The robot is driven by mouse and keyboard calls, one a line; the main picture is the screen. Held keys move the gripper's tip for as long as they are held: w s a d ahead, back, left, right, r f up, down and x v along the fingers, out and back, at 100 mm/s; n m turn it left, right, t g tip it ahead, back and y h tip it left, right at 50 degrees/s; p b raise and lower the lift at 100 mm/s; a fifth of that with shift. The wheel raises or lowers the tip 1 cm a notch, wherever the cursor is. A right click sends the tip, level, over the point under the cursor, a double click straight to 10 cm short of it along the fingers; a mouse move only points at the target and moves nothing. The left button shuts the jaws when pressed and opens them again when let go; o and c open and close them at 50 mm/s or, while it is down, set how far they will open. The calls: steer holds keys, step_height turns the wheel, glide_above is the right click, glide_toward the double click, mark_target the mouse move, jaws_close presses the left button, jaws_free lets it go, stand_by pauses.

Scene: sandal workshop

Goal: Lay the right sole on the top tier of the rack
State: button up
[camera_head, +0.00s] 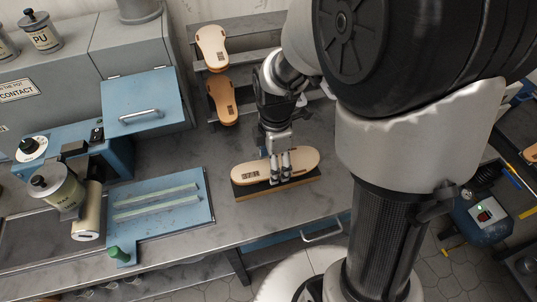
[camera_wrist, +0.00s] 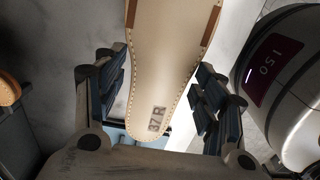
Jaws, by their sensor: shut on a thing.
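The right sole (camera_head: 304,161) is pale tan, with a dark code patch, and lies flat over a dark block at the bench's front right. In the wrist view the sole (camera_wrist: 165,60) is stitched along its edge and marked "37 R". My gripper (camera_head: 280,180) comes down from above and is shut across the sole's middle. In the wrist view its fingers (camera_wrist: 158,95) flank the sole. The grey tiered rack (camera_head: 252,26) stands at the back of the bench. A pale sole (camera_head: 212,45) lies on its upper tier and a browner sole (camera_head: 221,97) lower down. My arm hides the rack's right part.
A blue plate (camera_head: 160,232) with two pale strips lies to the left of the sole. Blue equipment with a raised lid (camera_head: 140,100) and a glue pot (camera_head: 58,188) stand further left. Bare grey bench (camera_head: 180,150) lies between the sole and the rack.

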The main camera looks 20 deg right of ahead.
steer(key=shift+f+b, duration=0.75)
steer(key=shift+f, duration=1.55)
steer(key=shift+f, duration=0.15)
steer(key=o, duration=1.2)
step_height(320, 180, up, 12)
steer(key=p, duration=0.4)
steer(key=shift+r+p, duration=0.25)
steer(key=shift+p, duration=0.05)
steer(key=s+r+m+t, duration=0.4)
steer(key=s+r+m, duration=0.7)
steer(key=s+m, duration=0.4)
steer(key=m, duration=0.3)
steer(key=shift+r+t, duration=0.3)
steer(key=shift+r, duration=0.05)
